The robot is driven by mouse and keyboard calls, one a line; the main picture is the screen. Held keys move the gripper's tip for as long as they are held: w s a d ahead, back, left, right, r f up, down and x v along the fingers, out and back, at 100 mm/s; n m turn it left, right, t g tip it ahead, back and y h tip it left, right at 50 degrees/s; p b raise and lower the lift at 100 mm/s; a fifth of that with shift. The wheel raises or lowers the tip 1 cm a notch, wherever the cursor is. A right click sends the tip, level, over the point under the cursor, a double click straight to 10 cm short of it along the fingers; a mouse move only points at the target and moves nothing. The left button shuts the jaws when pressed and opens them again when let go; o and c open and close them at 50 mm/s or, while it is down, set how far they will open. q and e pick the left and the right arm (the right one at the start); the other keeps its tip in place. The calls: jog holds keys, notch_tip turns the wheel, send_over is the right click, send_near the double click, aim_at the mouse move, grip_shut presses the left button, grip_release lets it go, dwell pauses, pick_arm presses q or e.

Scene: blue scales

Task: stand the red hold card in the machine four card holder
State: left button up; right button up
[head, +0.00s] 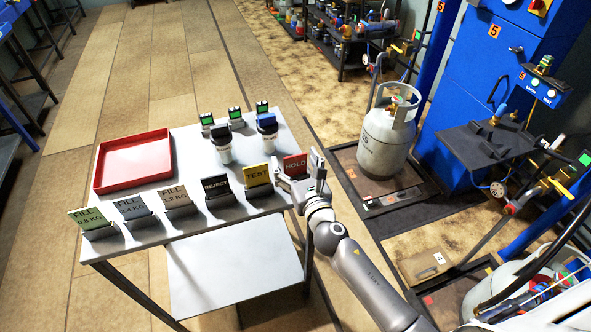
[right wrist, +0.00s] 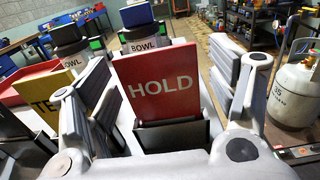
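The red HOLD card (head: 294,163) stands in a small dark holder at the right end of the front row on the table. In the right wrist view the HOLD card (right wrist: 160,82) faces me upright, its lower edge in the dark holder (right wrist: 172,134). My right gripper (head: 303,173) is at the card. In the wrist view its fingers (right wrist: 165,98) are apart on either side of the card, with gaps, so it is open. My left gripper is not in view. I cannot identify the machine four card holder in these views.
The table (head: 150,232) also bears a red tray (head: 133,160), FILL, REJECT and TEST (head: 257,174) cards in holders, and two blue- and black-topped items labelled BOWL. A grey gas cylinder (head: 386,140) and a blue machine marked 5 (head: 490,80) stand to the right.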

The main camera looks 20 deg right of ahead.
jog(key=c, duration=0.9)
